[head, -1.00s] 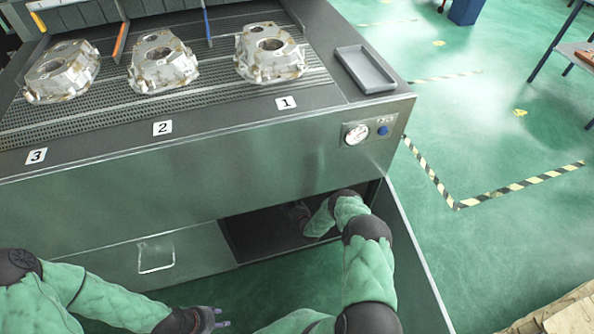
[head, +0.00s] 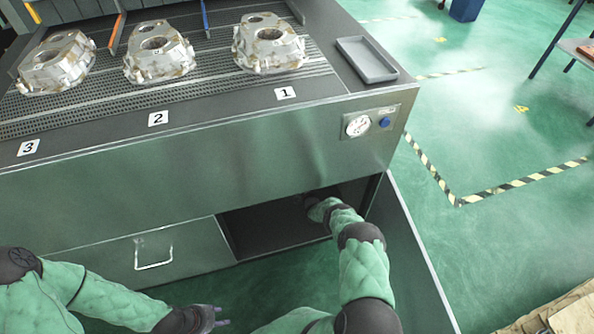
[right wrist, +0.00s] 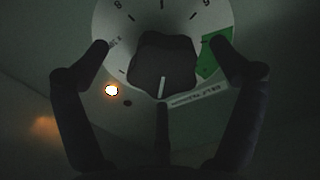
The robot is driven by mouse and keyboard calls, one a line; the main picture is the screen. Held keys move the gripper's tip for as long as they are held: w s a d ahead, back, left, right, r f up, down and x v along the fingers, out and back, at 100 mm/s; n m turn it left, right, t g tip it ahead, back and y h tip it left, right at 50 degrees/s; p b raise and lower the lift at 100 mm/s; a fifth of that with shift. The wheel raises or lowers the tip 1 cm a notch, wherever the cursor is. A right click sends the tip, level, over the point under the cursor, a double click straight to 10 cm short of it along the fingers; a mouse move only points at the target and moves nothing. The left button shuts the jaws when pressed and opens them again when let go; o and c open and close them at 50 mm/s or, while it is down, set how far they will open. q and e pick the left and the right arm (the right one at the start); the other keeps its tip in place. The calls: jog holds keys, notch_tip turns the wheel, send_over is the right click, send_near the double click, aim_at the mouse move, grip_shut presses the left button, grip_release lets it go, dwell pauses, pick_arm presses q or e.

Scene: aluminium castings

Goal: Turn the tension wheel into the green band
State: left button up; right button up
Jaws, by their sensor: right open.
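The tension wheel is a dark lobed knob (right wrist: 163,66) on a pale round dial (right wrist: 145,20) in the right wrist view. A white mark on the knob points down, slightly left. The green band (right wrist: 207,58) is on the dial's right side, partly covered by a fingertip, and the mark is away from it. My right gripper (right wrist: 160,55) is open, with one finger on each side of the knob; contact is not clear. In the head view it is hidden inside the open cabinet bay. My left gripper (head: 212,317) is low in the head view, away from the bench; its opening is unclear.
A lit orange lamp (right wrist: 111,90) sits below the dial. The steel bench (head: 180,160) carries several castings, including one at label 1 (head: 268,45), and a grey tray (head: 366,60). An open door (head: 420,270) stands right of my right arm. A gauge (head: 357,125) is above the bay.

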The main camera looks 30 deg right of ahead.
jog(key=shift+b+x, duration=0.5)
jog(key=shift+x, duration=0.8)
jog(key=c, duration=1)
jog(key=shift+c, duration=0.6)
jog(key=shift+s+a, duration=0.1)
